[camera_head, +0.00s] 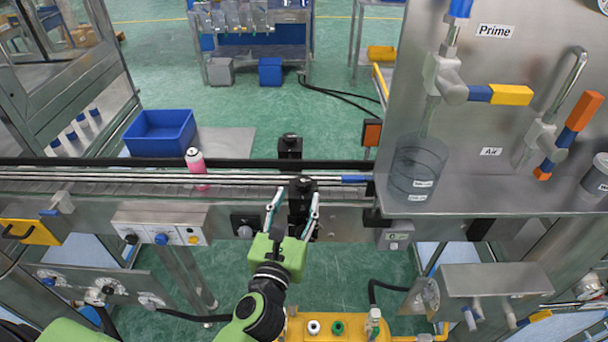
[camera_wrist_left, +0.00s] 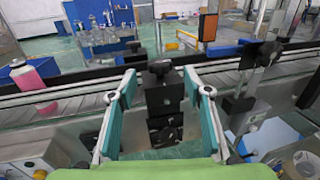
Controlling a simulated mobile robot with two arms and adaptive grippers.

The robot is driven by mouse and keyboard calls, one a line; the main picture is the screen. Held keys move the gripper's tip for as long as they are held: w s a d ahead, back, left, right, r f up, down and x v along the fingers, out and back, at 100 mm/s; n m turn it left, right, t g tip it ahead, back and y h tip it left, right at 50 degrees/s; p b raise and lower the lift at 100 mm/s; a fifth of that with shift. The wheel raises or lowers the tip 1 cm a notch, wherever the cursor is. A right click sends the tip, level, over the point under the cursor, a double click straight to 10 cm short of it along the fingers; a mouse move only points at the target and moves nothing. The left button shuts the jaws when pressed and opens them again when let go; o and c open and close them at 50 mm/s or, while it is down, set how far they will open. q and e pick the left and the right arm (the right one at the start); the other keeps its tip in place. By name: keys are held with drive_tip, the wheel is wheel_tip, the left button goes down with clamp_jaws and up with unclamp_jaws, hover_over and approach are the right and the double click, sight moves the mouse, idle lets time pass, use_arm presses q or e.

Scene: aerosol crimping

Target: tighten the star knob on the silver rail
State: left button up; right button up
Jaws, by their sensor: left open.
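A dark star-shaped knob (camera_head: 303,183) sits on top of a black clamp block (camera_head: 300,204) at this rail. In the left wrist view the knob (camera_wrist_left: 160,67) is near the middle, above the black block (camera_wrist_left: 164,98). My left gripper (camera_head: 295,197) is open, with its teal fingers spread on either side of the block. In the wrist view the left gripper (camera_wrist_left: 160,80) appears to hold nothing. I cannot tell whether the fingers touch the block. My right gripper is out of view.
A second black clamp (camera_head: 290,146) stands across the conveyor. A pink bottle (camera_head: 196,168) stands on the belt to the left. A steel panel (camera_head: 480,130) with valves and a clear cylinder (camera_head: 416,168) rises at right. A blue bin (camera_head: 160,132) sits behind the conveyor at left.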

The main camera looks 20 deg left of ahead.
sight(301, 188)
use_arm(q)
drive_tip(key=w, duration=0.4)
drive_tip(key=w+p, duration=0.1)
drive_tip(key=w, duration=0.2)
drive_tip(key=shift+a, duration=0.3)
drive_tip(key=c, duration=1.1)
